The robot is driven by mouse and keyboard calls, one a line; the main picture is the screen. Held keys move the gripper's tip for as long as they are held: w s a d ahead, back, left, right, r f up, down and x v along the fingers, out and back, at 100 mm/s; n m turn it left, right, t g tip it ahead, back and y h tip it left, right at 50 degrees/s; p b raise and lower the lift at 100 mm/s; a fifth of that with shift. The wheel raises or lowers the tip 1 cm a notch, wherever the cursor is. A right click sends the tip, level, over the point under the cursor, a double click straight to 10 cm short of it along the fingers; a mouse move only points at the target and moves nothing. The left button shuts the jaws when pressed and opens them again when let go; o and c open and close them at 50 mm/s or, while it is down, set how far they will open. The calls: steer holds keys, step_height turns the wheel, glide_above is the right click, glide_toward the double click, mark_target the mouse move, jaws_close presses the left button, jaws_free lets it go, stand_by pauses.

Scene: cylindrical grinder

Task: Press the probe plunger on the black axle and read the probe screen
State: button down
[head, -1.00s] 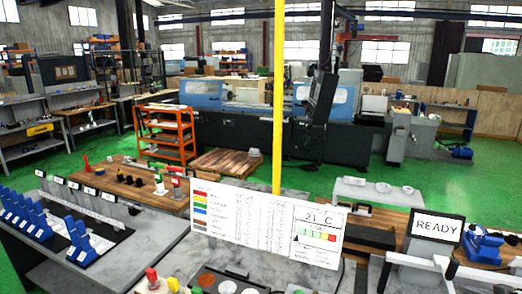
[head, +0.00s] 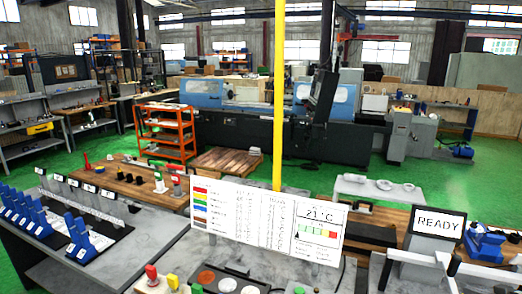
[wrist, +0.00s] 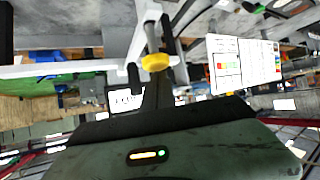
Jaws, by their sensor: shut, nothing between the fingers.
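The probe screen (head: 438,223) stands at the right in the head view and reads READY. In the wrist view, which looks upside down, the yellow knob (wrist: 155,62) sits on the pale stand's upright, and the screen (wrist: 127,98) shows behind. My gripper (wrist: 158,80) is a dark, shut shape just below the knob in that picture, with nothing held. I cannot tell whether it touches the knob. I cannot make out the black axle with certainty.
A white chart board (head: 265,222) reading 21 °C stands on the bench left of the screen. Red, yellow and green buttons (head: 172,282) lie in front. Blue holders (head: 80,240) line the left bench. A yellow post (head: 278,100) rises behind the board. Green floor lies beyond.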

steer(key=shift+f+b, duration=1.75)
steer(key=shift+f, duration=0.15)
steer(key=shift+r, duration=0.1)
stand_by(0.4)
step_height(320, 180, up, 8)
steer(key=p, duration=0.8)
steer(key=shift+r, duration=0.15)
